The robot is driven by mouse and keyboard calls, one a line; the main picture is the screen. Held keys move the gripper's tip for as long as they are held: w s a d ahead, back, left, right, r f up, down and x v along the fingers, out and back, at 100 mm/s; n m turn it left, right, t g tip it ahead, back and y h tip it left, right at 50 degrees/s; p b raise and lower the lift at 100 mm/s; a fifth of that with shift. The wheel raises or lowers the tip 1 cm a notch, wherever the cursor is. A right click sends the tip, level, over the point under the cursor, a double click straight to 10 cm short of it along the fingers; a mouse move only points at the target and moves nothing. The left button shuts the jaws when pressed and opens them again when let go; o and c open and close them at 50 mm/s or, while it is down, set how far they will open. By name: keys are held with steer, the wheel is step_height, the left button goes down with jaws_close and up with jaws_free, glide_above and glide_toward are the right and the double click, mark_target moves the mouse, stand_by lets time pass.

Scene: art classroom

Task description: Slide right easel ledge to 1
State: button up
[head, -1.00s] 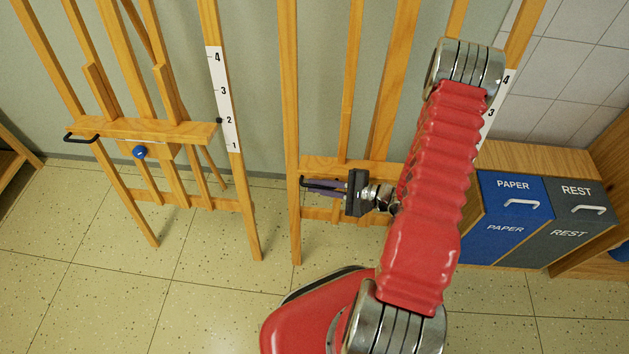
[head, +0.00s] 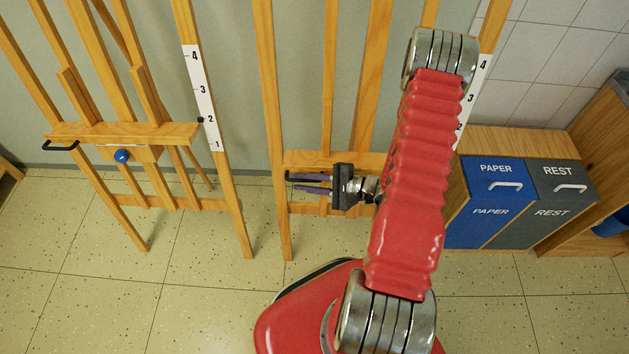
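The right easel's wooden ledge (head: 300,159) sits low between its posts. Its right part and pointer are hidden behind my red arm. The right easel's white scale (head: 472,100) shows 4 and 3 and part of 2; its lower end is hidden. My gripper (head: 303,183) is at the ledge's left front, pointing left, just below the ledge's top face. A black handle (head: 289,176) shows at its fingertips. The two fingers look slightly apart, but I cannot tell whether they clasp the handle.
The left easel's ledge (head: 122,132) has a black handle, a blue knob (head: 122,156) and a pointer near 2 on its scale (head: 203,98). A blue paper bin (head: 494,200) and a grey rest bin (head: 548,203) stand at right. The tiled floor in front is clear.

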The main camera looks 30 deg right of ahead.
steer(key=shift+s, duration=0.1)
steer(key=v, duration=1.3)
steer(key=shift+s+d, duration=0.2)
steer(key=shift+d, duration=0.05)
steer(key=shift+f, duration=0.1)
stand_by(0.3)
